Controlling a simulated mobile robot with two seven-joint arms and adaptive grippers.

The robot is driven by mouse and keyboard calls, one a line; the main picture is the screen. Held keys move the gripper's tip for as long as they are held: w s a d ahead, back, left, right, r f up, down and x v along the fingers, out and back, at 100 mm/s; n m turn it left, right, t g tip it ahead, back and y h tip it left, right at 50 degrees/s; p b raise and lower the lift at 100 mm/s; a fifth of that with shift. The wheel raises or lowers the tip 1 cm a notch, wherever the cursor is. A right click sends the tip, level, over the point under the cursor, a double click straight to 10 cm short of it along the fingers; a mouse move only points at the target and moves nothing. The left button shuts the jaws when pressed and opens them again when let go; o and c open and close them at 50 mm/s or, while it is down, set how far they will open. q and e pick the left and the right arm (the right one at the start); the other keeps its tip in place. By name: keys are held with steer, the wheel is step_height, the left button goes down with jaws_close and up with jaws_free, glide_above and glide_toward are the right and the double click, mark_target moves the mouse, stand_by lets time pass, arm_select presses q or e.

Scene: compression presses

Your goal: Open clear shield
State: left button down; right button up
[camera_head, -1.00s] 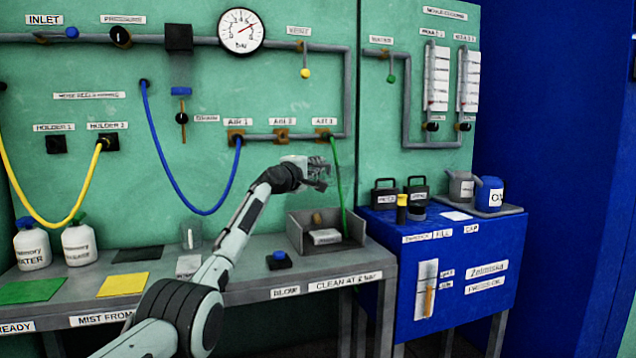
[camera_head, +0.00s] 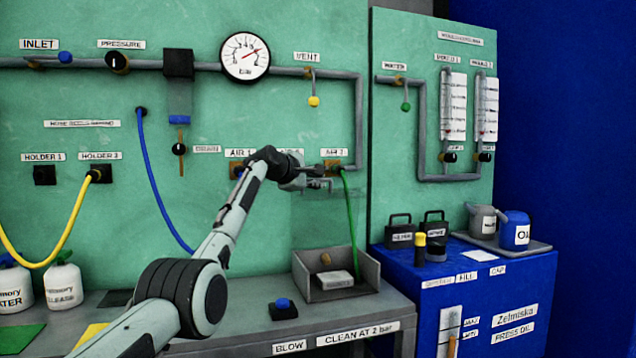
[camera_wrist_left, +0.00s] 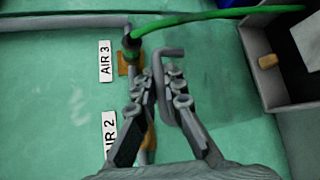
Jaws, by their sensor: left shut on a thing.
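My left gripper (camera_head: 318,178) reaches to the green wall board by the AIR 2 and AIR 3 ports. Its fingers (camera_wrist_left: 153,88) are closed on a grey bent handle (camera_wrist_left: 172,52), which shows beside them in the left wrist view. The clear shield (camera_head: 318,222) is only a faint see-through panel on the board, below the gripper; its edges are hard to make out. The gripper covers the AIR 2 port. My right gripper is out of view.
A green hose (camera_head: 352,215) hangs from the AIR 3 port (camera_head: 333,166) just right of the gripper. A grey tray (camera_head: 306,283) stands on the bench below. A blue hose (camera_head: 152,180) hangs to the left, and a blue cabinet (camera_head: 470,290) stands to the right.

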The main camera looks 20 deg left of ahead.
arm_select(q)
steer(key=c, duration=1.6)
jaws_free()
steer(key=v, duration=1.2)
